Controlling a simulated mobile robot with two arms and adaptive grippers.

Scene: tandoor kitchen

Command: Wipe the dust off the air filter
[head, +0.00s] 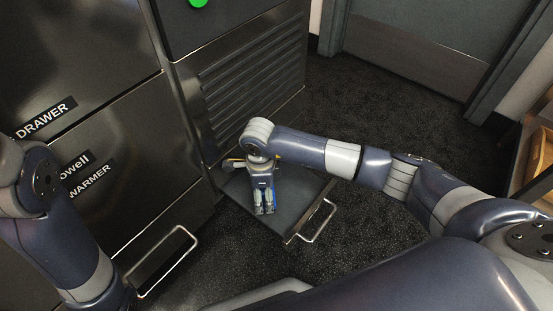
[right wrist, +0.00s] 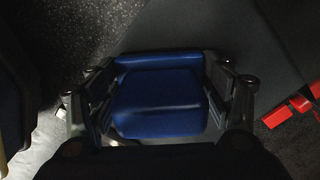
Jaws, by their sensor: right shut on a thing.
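The air filter appears to be the dark flat panel (head: 296,190) pulled out low from under the louvered front, with a metal loop handle (head: 318,222) at its near end. My right gripper (head: 265,210) points down over the panel's left part and is shut on a blue thing. A sliver of this blue thing (head: 275,195) shows beside the fingers; in the right wrist view the blue block (right wrist: 160,100) sits between both fingers. I cannot tell whether it touches the panel. No dust can be made out. My left arm shows at the left, its gripper out of view.
The louvered steel unit (head: 240,95) stands behind the panel. Steel drawer fronts (head: 90,110) are at left, with another loop handle (head: 165,262) low down. A red piece (right wrist: 290,108) shows in the right wrist view. Dark floor (head: 390,110) is open at right.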

